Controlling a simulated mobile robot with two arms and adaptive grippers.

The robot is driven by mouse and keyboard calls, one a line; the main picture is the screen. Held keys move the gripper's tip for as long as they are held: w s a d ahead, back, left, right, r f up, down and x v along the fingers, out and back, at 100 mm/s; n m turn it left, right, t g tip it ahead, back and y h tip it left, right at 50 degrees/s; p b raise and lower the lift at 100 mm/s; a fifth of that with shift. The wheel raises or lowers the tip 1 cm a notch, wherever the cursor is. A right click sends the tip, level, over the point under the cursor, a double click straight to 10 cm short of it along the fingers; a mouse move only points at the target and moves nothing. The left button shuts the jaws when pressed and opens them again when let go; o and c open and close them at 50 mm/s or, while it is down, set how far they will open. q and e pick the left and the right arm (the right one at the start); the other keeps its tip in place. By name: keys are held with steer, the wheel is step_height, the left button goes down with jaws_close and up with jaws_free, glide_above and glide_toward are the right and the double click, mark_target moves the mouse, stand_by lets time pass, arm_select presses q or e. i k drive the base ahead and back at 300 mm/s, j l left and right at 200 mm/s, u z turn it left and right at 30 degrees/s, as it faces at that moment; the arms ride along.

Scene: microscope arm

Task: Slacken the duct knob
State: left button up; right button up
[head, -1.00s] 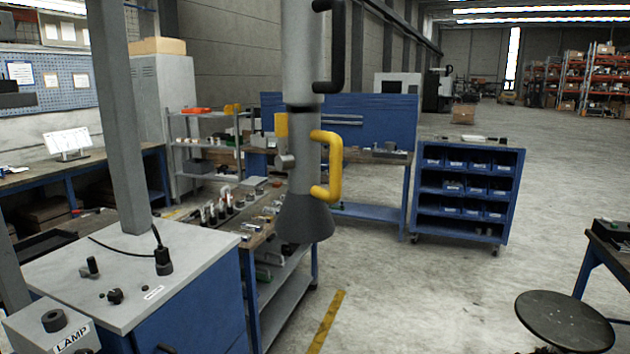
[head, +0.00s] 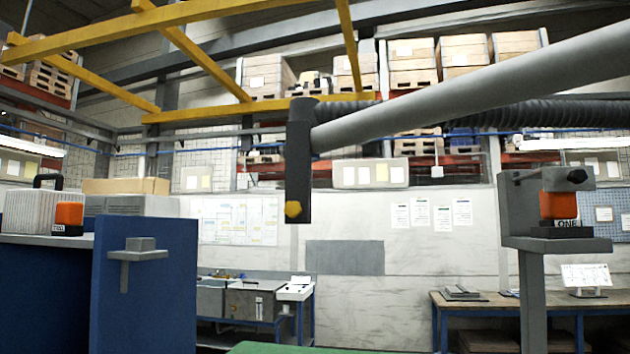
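A yellow knob (head: 292,210) sits low on a dark upright bracket (head: 299,165) in the head view. The bracket joins the left end of a long grey tube (head: 470,85) that slopes up to the right. A dark ribbed hose (head: 520,113) runs behind the tube. Whether this yellow knob is the duct knob, I cannot tell; no label shows on it. Neither of my grippers is in view, so nothing is seen touching the knob.
A grey post (head: 533,300) at the right carries a bracket and an orange block (head: 558,205) marked ONE. A blue cabinet (head: 145,285) stands at the left, with another orange block (head: 69,214) behind it. Yellow beams (head: 200,15) cross overhead.

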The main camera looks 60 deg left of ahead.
mark_target(293, 210)
steer(key=u, duration=2.15)
steer(key=l, duration=0.1)
steer(key=i+u, duration=0.05)
steer(key=i, duration=0.05)
